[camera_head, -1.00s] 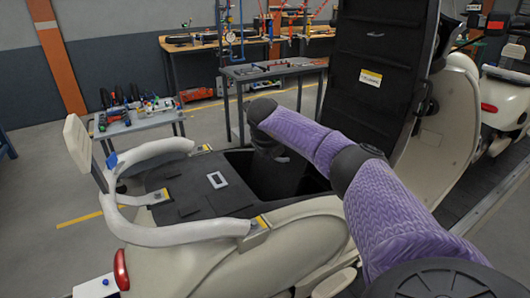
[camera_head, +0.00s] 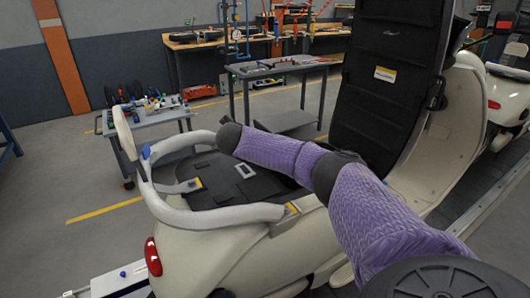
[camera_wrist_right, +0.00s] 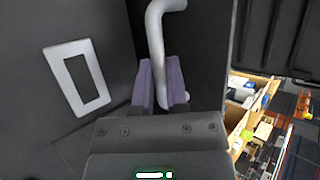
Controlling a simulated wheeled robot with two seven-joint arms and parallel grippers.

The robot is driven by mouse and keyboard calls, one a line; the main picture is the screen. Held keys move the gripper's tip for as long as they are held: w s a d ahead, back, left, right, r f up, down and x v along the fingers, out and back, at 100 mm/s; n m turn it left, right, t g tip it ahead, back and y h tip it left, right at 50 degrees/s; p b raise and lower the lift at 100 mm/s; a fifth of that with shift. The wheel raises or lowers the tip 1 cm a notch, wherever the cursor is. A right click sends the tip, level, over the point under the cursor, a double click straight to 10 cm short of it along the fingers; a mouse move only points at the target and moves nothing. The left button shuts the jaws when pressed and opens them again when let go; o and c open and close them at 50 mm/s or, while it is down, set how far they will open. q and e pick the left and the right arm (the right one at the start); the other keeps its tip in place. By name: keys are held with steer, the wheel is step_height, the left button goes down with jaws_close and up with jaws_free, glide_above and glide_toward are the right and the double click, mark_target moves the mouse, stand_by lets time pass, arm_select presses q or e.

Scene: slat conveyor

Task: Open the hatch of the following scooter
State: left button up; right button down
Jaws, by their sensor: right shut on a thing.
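The cream scooter (camera_head: 235,262) stands in front of me. Its black hatch panel (camera_head: 380,110) stands upright and open at the front of the seat area; its ribbed inner side also shows at the right of the right wrist view (camera_wrist_right: 285,38). My right arm, in a purple sleeve, reaches over the seat opening. My right gripper (camera_wrist_right: 160,85) is shut on a light grey bent bar (camera_wrist_right: 155,30) in the right wrist view; in the head view my arm hides the fingers. A black deck with a pale rectangular frame (camera_head: 244,171) lies beside it. My left gripper is not in view.
A white grab rail (camera_head: 215,215) curves around the scooter's rear. A small grey tool cart (camera_head: 152,125) stands left, a grey table (camera_head: 280,68) and wooden workbench (camera_head: 205,42) behind. Another scooter (camera_head: 508,90) stands at the right.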

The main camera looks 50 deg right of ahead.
steer(key=c, duration=1)
jaws_free()
steer(key=shift+c, duration=0.2)
steer(key=o, duration=0.4)
steer(key=shift+w+d+f, duration=0.15)
steer(key=v, duration=1)
